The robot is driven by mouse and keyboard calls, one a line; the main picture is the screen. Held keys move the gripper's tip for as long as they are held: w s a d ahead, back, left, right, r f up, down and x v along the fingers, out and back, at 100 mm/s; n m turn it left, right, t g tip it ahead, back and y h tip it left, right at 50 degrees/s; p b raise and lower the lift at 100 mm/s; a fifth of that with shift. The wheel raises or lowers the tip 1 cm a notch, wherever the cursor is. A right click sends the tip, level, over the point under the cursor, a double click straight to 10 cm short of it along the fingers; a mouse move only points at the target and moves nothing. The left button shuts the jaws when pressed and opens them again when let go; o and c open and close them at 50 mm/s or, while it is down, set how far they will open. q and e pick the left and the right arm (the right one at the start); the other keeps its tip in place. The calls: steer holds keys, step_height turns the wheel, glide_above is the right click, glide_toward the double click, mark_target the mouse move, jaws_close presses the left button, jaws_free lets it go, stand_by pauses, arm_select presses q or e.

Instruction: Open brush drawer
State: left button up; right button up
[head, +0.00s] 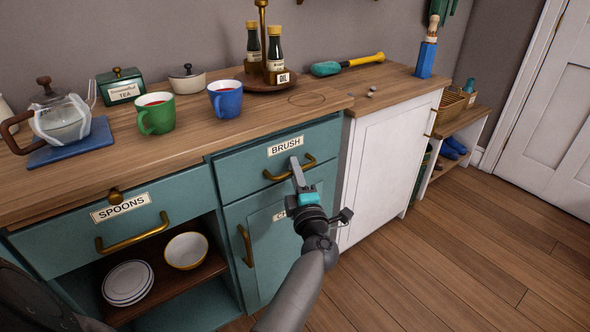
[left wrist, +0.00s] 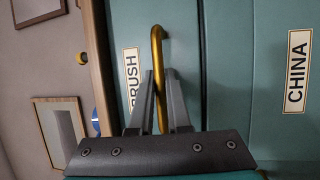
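The teal brush drawer (head: 262,160) sits under the wooden counter with a "BRUSH" label and a curved brass handle (head: 277,177). Its front looks closed in the head view. My left gripper (head: 296,172) is at the right part of this handle. In the left wrist view, the handle (left wrist: 157,55) passes between the two fingers (left wrist: 159,100), which stand close on either side of it. They look shut on it. The "BRUSH" label also shows in the left wrist view (left wrist: 132,80), partly hidden by a finger. My right gripper is not in view.
A cupboard door labelled "CHINA" (left wrist: 297,70) is below the drawer. The spoons drawer (head: 95,226) is to the left, above an open shelf with plates (head: 128,282) and a bowl (head: 186,251). Mugs and bottles stand on the counter (head: 200,135). The floor (head: 450,255) at right is clear.

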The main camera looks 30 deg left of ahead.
arm_select(q)
jaws_close()
stand_by(1.1)
